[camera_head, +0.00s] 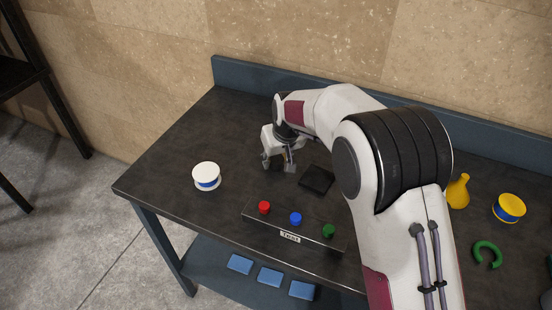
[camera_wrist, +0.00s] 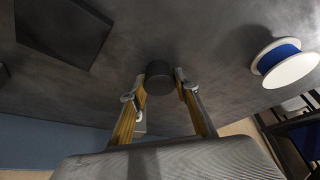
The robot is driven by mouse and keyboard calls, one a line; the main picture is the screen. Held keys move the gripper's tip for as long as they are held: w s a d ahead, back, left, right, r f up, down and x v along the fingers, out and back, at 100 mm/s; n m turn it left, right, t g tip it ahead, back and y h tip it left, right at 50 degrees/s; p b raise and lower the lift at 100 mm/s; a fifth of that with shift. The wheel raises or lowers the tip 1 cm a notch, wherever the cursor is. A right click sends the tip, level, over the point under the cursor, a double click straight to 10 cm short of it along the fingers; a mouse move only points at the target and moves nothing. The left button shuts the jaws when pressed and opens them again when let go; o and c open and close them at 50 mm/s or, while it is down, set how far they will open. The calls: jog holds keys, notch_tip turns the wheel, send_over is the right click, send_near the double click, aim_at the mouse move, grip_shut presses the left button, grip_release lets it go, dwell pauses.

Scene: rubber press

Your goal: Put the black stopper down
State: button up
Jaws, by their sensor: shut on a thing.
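The black stopper (camera_wrist: 160,74) is a small dark cylinder between the two fingertips of my gripper (camera_wrist: 160,88) in the wrist view. My gripper is shut on it. In the head view my gripper (camera_head: 278,165) points down low over the dark tabletop (camera_head: 165,165), between the white spool and a flat black square pad (camera_head: 316,180). The stopper cannot be made out there against the dark surface. I cannot tell whether it touches the table. The pad also shows at the upper left of the wrist view (camera_wrist: 62,30).
A white spool with a blue band (camera_head: 206,176) stands left of my gripper. In front is a panel with red (camera_head: 264,207), blue (camera_head: 295,218) and green (camera_head: 328,231) buttons. A yellow flask (camera_head: 458,191), yellow spool (camera_head: 509,208) and green ring (camera_head: 487,254) are at right.

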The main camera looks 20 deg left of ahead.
jog(key=shift+f, duration=0.15)
jog(key=o, duration=1.1)
jog(key=v, duration=1.2)
jog(key=shift+w, duration=0.1)
jog(key=shift+r, duration=0.25)
